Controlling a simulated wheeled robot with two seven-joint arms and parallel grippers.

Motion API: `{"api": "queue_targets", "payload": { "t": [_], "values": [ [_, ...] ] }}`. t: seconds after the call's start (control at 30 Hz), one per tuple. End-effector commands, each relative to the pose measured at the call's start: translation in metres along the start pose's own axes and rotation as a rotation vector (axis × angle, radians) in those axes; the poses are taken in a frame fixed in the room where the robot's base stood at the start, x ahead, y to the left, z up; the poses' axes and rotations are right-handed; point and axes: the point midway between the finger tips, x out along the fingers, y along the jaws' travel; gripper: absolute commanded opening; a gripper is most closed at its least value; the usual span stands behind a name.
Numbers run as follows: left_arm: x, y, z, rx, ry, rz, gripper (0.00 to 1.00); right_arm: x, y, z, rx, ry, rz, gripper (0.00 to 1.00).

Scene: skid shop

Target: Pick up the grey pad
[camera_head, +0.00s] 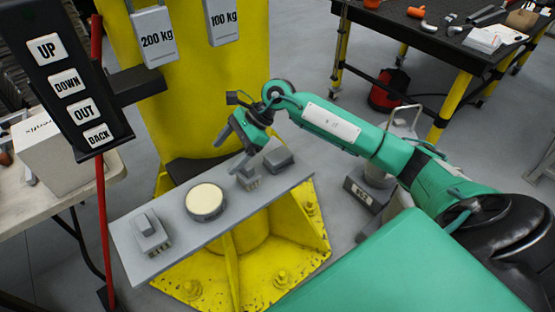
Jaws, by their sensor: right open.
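A grey plank (182,247) carries several small items. A plain, low grey block (279,160) at its right end looks most like the grey pad. A smaller ridged grey piece (247,178) sits just left of it, and a stepped grey piece (149,231) lies near the left end. My right gripper (231,150) is open and empty. It hangs over the plank's right part, with its lower finger close to the ridged piece; I cannot tell whether they touch. My left gripper is out of view.
A round cream-topped disc (205,201) lies on the plank. A yellow column (190,105) with hanging weights stands behind it. A black panel (65,75) with UP, DOWN, OUT and BACK labels hangs at left. A black workbench (410,38) with tools stands back right.

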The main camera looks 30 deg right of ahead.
Motion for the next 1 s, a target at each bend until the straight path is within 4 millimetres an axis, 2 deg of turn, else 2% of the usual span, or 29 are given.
{"api": "queue_targets", "payload": {
  "t": [0.03,0.1,0.2,0.3,0.43,0.57,0.83,1.0],
  "values": [
    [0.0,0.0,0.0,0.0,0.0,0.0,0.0,-0.018,-0.008,-0.02,-0.039,0.118,0.012,0.8],
    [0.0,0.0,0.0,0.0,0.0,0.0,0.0,-0.043,-0.015,-0.047,-0.076,0.271,0.041,0.8],
    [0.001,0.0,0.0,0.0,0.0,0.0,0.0,-0.08,-0.021,-0.077,-0.101,0.453,0.082,0.8],
    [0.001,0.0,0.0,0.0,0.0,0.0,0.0,-0.11,-0.023,-0.096,-0.104,0.578,0.117,0.8],
    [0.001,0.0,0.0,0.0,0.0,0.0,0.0,-0.13,-0.023,-0.108,-0.099,0.658,0.144,0.8],
    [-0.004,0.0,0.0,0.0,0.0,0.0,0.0,-0.125,-0.021,-0.117,-0.097,0.674,0.154,0.8],
    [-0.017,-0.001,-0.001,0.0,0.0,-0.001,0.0,-0.084,-0.015,-0.148,-0.096,0.67,0.154,0.8],
    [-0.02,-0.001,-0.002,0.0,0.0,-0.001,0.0,-0.07,-0.014,-0.161,-0.097,0.671,0.151,0.8]
  ]
}}
